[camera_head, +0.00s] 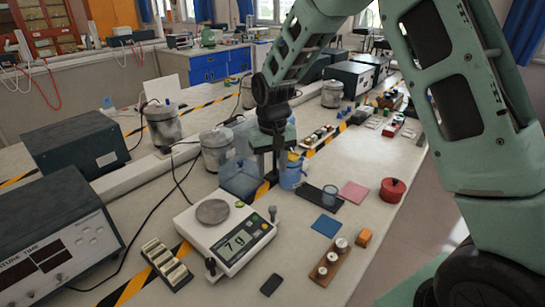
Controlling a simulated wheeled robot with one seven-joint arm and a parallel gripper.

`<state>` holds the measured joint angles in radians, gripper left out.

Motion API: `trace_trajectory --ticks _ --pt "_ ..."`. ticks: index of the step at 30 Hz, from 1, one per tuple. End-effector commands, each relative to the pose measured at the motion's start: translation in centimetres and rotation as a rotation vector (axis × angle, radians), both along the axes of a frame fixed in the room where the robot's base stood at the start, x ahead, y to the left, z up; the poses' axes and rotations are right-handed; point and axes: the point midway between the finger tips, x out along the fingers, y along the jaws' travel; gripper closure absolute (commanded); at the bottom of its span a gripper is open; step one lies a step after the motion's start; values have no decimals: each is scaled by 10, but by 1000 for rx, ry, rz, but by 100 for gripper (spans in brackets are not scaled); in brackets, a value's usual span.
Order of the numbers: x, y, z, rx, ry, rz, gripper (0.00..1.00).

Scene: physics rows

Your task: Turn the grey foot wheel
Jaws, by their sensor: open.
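A white balance (238,250) with a round grey pan (212,211) stands on the bench, and its display reads about 7 g. A small grey foot wheel (272,212) stands at its right corner. A darker, nearly black foot wheel (210,265) is at its front left corner. My gripper (272,176) is open and points down, behind the balance and above the level of the grey wheel, apart from it. A blue cup (292,173) is close beside the fingers; whether they touch cannot be told.
A clear bluish container (240,178) stands left of my gripper. A wooden block with weights (331,262), an orange block (364,237), a blue square (326,226) and a red pot (392,190) lie to the right. A black rack (168,263) stands left of the balance.

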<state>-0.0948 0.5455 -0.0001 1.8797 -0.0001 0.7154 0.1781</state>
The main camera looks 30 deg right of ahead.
Motion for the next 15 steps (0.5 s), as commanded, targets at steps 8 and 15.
trace_trajectory --ticks 8,15 --pt "0 0 33 0 -1 0 55" --pt "0 0 36 0 1 0 55"
